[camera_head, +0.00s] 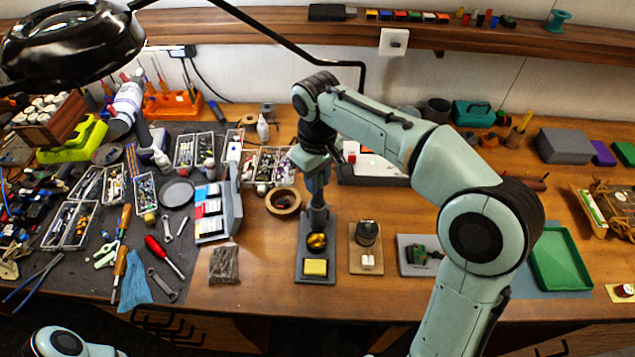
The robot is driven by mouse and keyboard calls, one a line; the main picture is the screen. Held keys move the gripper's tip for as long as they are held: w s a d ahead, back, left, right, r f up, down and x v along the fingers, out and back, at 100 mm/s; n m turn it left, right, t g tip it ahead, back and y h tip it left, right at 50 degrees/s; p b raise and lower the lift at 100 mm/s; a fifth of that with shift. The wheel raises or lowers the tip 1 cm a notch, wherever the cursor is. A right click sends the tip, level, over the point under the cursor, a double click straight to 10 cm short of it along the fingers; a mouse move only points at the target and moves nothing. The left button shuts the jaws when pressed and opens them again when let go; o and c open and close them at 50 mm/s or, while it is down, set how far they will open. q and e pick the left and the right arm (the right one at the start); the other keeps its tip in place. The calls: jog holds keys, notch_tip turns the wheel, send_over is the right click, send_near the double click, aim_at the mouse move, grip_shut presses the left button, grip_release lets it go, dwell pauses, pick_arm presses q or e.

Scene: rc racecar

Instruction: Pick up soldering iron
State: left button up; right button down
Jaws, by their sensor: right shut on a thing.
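A dark grey soldering stand (302,272) with a brass-coloured ball and a yellow sponge (315,267) sits at the front middle of the wooden bench. My right arm arches over from the lower right, and its gripper (317,186) points down above the back of this stand. It is shut on the soldering iron, a slim dark upright shape that the fingers and wrist mostly hide. I cannot tell whether the iron's lower end is still in the stand. Part of my left arm shows at the lower left edge, and its gripper is out of view.
Right of the stand are a small block with a dark knob (366,234), a grey pad with a green board (414,255) and a green tray (562,258). The dark mat (205,262) is crowded with tools. A lamp (72,40) hangs at upper left.

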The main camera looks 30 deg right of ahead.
notch_tip(320, 180, up, 14)
jog(key=p, duration=0.3)
jog(key=shift+w, duration=0.15)
pick_arm(q)
jog(key=w+r, duration=0.4)
jog(key=shift+w+r+t, duration=0.15)
jog(key=shift+w+t, duration=0.15)
pick_arm(e)
notch_tip(320, 180, up, 6)
jog(key=shift+f, duration=0.1)
pick_arm(q)
jog(key=shift+s, duration=0.1)
pick_arm(e)
jog(key=shift+s, duration=0.25)
